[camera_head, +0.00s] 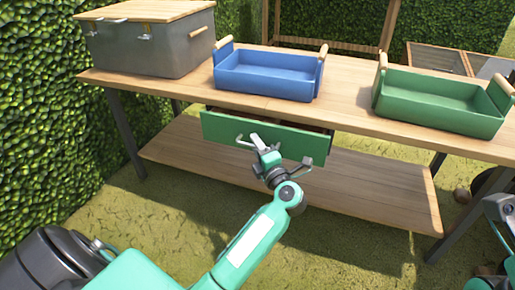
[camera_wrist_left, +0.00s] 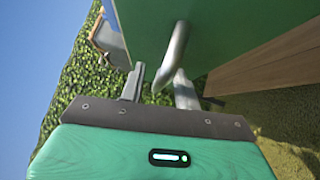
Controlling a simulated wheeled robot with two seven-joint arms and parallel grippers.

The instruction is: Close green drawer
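The green drawer (camera_head: 220,130) hangs under the wooden table top and is pulled out, with its dark inside showing behind the front. Its front also fills the top of the left wrist view (camera_wrist_left: 225,30). A curved metal handle (camera_wrist_left: 174,55) stands out from the front. My left gripper (camera_head: 264,150) is at the handle, in front of the drawer. In the left wrist view its fingers (camera_wrist_left: 160,88) are apart, with the handle between them. I cannot see firm contact. My right gripper is out of view; only part of the right arm shows at the right edge.
On the table (camera_head: 345,103) stand a grey box (camera_head: 150,50) with a wooden lid, a blue crate (camera_head: 262,85) and a green crate (camera_head: 435,112). A lower wooden shelf (camera_head: 350,195) is bare. A hedge (camera_head: 40,110) borders the left side. Grass lies in front.

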